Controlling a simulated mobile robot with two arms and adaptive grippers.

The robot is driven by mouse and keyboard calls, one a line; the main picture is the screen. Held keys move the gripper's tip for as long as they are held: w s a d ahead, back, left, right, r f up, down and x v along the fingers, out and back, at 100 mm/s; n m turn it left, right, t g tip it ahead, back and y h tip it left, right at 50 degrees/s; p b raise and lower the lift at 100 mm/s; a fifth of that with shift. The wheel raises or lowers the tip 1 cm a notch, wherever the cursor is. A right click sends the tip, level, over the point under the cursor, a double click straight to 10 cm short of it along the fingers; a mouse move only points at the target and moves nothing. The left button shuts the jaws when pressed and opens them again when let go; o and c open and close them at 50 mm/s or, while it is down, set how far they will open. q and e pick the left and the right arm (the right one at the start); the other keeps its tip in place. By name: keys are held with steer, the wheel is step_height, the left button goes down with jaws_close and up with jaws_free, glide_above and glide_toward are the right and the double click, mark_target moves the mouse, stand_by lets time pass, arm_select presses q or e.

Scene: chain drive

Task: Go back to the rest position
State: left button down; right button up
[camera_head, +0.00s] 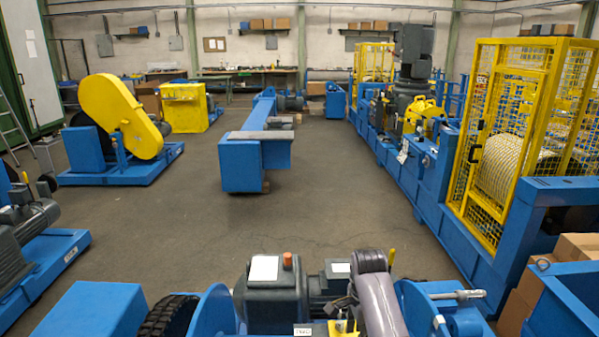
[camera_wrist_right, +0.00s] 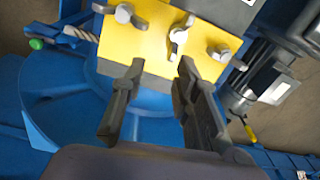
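My right gripper (camera_wrist_right: 161,66) is open in the right wrist view, its two dark fingers apart with nothing between them. The fingertips are at the near edge of a yellow block (camera_wrist_right: 150,45); I cannot tell whether they touch it. The block carries a grey wing-shaped screw (camera_wrist_right: 180,38) and bolts (camera_wrist_right: 220,52). In the head view a purple-grey link of my right arm (camera_head: 376,300) reaches down over the machine at the bottom. The right gripper's fingers cannot be made out there. My left gripper is in neither view.
A dark gearbox (camera_head: 272,295) with an orange cap stands left of my arm. Blue machine parts (camera_head: 90,310) line the bottom edge. A yellow mesh cage (camera_head: 500,150) stands right. The middle floor is clear.

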steer(key=s+d+f+n, duration=0.1)
steer(key=s, duration=0.1)
steer(key=s+d+f+n, duration=0.1)
steer(key=s+f, duration=0.1)
steer(key=s+d+f, duration=0.1)
steer(key=f, duration=0.1)
steer(key=shift+s+d+f+n+t, duration=0.2)
steer(key=shift+s+f+n+t, duration=0.1)
steer(key=shift+s+n, duration=0.1)
steer(key=s+d+f+n+t, duration=0.15)
steer(key=s+n, duration=0.35)
steer(key=s, duration=0.5)
steer(key=s+d+f+n, duration=0.15)
steer(key=s+n, duration=0.35)
steer(key=s, duration=0.5)
steer(key=s+a+r+n, duration=0.1)
steer(key=s+r+n, duration=0.45)
steer(key=s, duration=0.45)
step_height(320, 180, down, 29)
steer(key=s+b, duration=0.2)
steer(key=b, duration=0.1)
steer(key=s+d+f+g+b, duration=0.1)
steer(key=s+d+f, duration=0.1)
steer(key=s+f, duration=1.4)
step_height(320, 180, down, 2)
steer(key=shift+s+d+f+g+b, duration=0.1)
steer(key=shift+s+d+g+b, duration=0.05)
steer(key=shift+d+g+b, duration=0.2)
